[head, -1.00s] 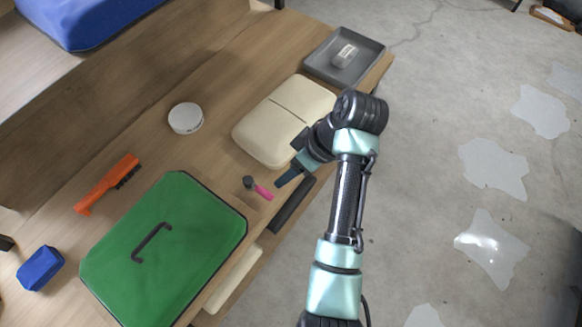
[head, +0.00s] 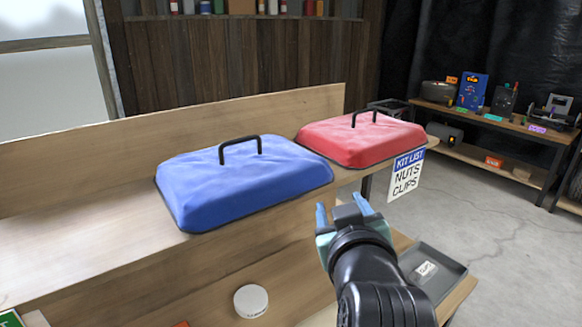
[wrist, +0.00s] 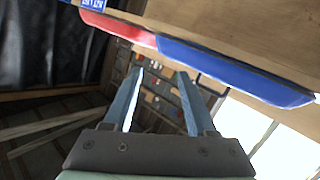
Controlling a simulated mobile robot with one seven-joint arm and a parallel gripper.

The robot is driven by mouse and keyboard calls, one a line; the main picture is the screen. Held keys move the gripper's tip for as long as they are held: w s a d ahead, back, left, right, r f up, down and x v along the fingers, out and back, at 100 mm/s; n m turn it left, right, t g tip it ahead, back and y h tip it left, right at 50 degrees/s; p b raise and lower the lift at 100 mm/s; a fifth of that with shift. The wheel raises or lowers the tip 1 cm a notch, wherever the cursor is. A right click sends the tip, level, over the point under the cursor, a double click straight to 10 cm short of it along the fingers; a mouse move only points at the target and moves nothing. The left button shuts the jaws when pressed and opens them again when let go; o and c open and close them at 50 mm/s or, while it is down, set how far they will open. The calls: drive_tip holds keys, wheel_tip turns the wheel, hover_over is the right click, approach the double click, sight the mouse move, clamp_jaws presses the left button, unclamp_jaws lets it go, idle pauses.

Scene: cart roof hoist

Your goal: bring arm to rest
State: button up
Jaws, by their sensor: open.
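My gripper (head: 342,212) is raised in front of the upper shelf in the head view, its blue fingers apart and nothing between them. In the wrist view my gripper (wrist: 158,90) also shows open and empty. A blue lid with a black handle (head: 240,185) sits on the upper shelf, behind and left of the gripper. A red lid with a black handle (head: 360,140) sits to its right. The wrist view shows the edges of the blue lid (wrist: 240,75) and the red lid (wrist: 118,27).
A kit list sign (head: 405,175) hangs at the shelf's right end. Below are a round white tin (head: 251,301) and a grey tray (head: 440,262) holding a small labelled item (head: 426,269). A side bench (head: 500,127) with devices stands at the back right. The concrete floor at right is clear.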

drive_tip(key=s+a+r+m+t, duration=0.1)
drive_tip(key=s+r+t, duration=0.3)
drive_tip(key=r, duration=0.5)
drive_tip(key=s+a+r+m+t, duration=0.1)
drive_tip(key=s+a+r+t, duration=0.3)
drive_tip(key=s+r, duration=0.3)
drive_tip(key=s+a+r+m+t, duration=0.1)
drive_tip(key=s+r, duration=0.5)
drive_tip(key=r, duration=0.6)
drive_tip(key=a+t, duration=0.1)
drive_tip(key=t, duration=0.1)
drive_tip(key=shift+s+a+r+t, duration=0.15)
drive_tip(key=shift+a+t, duration=0.1)
drive_tip(key=shift+t, duration=0.15)
